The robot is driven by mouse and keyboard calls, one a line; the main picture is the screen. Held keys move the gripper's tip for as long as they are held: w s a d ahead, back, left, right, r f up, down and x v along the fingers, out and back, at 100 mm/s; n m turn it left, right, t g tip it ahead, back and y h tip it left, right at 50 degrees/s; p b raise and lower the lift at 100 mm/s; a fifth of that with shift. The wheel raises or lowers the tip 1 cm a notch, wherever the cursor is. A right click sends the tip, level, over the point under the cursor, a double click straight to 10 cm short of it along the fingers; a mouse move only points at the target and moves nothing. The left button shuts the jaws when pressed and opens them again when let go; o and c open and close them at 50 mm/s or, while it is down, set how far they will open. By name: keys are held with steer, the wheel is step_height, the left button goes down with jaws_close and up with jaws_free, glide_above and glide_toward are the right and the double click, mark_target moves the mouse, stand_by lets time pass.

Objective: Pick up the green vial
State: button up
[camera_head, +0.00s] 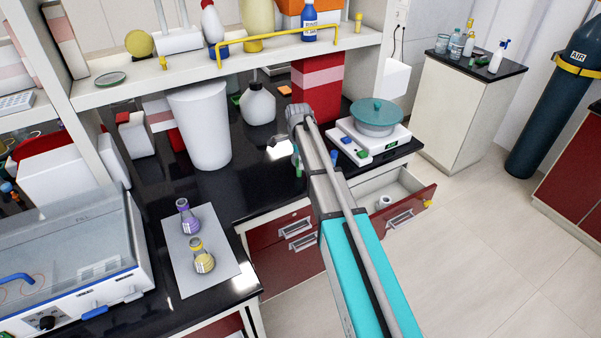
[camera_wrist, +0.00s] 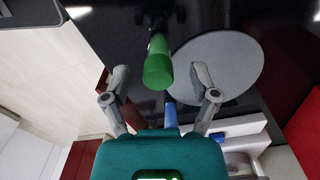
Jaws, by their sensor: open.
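In the wrist view the green vial (camera_wrist: 158,68) stands out as a green cylinder with its end toward the camera, over the dark bench top. My gripper (camera_wrist: 161,84) has its two grey fingers spread apart, one on each side of the vial's line, with nothing held between them. I cannot tell how far the fingertips are from the vial in depth. In the head view a small green piece (camera_head: 298,166) shows beside my arm, partly hidden by it; it may be the same vial. My fingers cannot be made out clearly there.
A blue object (camera_wrist: 171,114) lies just below the vial, between the fingers. A grey disc (camera_wrist: 222,66) is close on the right. In the head view, a white balance (camera_head: 391,140) with a teal dish, a white bin (camera_head: 203,130) and an open drawer (camera_head: 413,203) are near my arm.

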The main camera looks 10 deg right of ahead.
steer(key=shift+f+b, duration=0.3)
steer(key=shift+f, duration=0.3)
jaws_close()
stand_by(0.4)
